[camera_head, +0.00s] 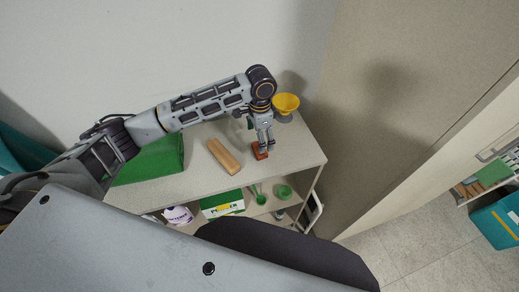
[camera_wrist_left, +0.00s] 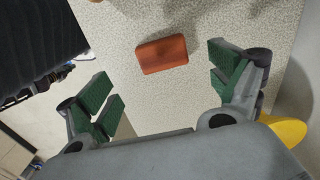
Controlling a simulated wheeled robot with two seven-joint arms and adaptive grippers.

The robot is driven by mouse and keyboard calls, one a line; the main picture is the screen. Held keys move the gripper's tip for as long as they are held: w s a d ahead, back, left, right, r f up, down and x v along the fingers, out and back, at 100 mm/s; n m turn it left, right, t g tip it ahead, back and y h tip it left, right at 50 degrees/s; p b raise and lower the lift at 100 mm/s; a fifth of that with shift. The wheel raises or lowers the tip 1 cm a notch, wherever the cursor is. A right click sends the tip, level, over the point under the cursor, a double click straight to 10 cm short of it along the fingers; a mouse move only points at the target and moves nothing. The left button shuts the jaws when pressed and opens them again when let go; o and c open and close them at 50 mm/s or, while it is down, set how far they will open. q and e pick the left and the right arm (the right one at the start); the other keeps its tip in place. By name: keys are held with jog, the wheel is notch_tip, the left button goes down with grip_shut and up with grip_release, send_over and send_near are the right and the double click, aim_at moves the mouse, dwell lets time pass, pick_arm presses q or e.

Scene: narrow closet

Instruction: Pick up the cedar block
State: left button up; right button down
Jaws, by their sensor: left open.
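The cedar block, a small reddish-brown block (camera_head: 260,152), lies flat on the pale speckled shelf top (camera_head: 300,158), near its front edge. It also shows whole in the left wrist view (camera_wrist_left: 162,55). My left gripper (camera_head: 265,146) points down over the block in the head view. In the left wrist view its green-padded fingers (camera_wrist_left: 165,90) are spread wide, with nothing between them. The block appears ahead of the fingertips, between their lines and apart from both. My right gripper is not in view.
A longer tan wooden piece (camera_head: 224,156) lies left of the block. A yellow bowl on a grey base (camera_head: 286,104) stands behind it, near the wall. A green folded item (camera_head: 152,160) lies far left. Below are a green-white box (camera_head: 221,204) and a green cup (camera_head: 284,191).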

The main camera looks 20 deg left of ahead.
pick_arm(q)
jog(key=shift+f, duration=0.75)
jog(key=shift+w+d+f+p, duration=0.15)
jog(key=shift+f+p, duration=0.1)
jog(key=shift+f, duration=1.05)
jog(key=shift+w+a+f+p, duration=0.15)
jog(key=shift+f+p, duration=0.1)
jog(key=shift+f, duration=1.05)
jog(key=shift+d, duration=0.15)
jog(key=c, duration=1)
jog(key=shift+r, duration=0.15)
jog(key=shift+r+b, duration=0.55)
jog(key=shift+r, duration=4.35)
